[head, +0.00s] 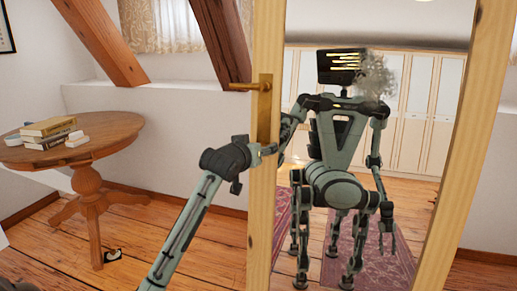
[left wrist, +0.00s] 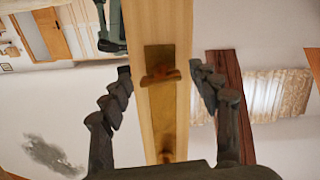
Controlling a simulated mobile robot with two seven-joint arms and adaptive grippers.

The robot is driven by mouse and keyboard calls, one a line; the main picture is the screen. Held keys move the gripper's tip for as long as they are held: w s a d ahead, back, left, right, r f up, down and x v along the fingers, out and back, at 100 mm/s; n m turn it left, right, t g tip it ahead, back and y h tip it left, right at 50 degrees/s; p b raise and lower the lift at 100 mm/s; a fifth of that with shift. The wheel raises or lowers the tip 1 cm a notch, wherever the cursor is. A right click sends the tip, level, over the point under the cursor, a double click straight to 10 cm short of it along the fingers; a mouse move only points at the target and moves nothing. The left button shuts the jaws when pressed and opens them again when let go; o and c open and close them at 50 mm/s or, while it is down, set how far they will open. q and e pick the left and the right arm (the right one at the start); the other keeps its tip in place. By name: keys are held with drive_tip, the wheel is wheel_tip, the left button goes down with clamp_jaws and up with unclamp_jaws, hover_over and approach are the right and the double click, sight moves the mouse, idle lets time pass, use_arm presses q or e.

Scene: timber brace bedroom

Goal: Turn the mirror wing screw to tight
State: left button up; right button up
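The mirror (head: 360,110) stands in a pale wooden frame (head: 262,240) in the head view. A brass plate (head: 264,115) is on its left post, with a brass bar, apparently the wing screw (head: 242,86), sticking out level to the left. In the left wrist view a winged brass piece (left wrist: 160,76) lies across the post. My left gripper (head: 268,149) is at the post, below the bar. In the left wrist view its fingers (left wrist: 160,70) are spread on either side of the post, apart from the brass. My right gripper shows only as a small reflection.
A round wooden table (head: 110,128) with several books (head: 48,130) stands at the left. Sloping timber braces (head: 105,40) run in front of the window wall. The plank floor (head: 130,240) between table and mirror is mostly clear.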

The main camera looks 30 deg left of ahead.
use_arm(q)
drive_tip(key=shift+s, duration=0.1)
drive_tip(key=v, duration=1.2)
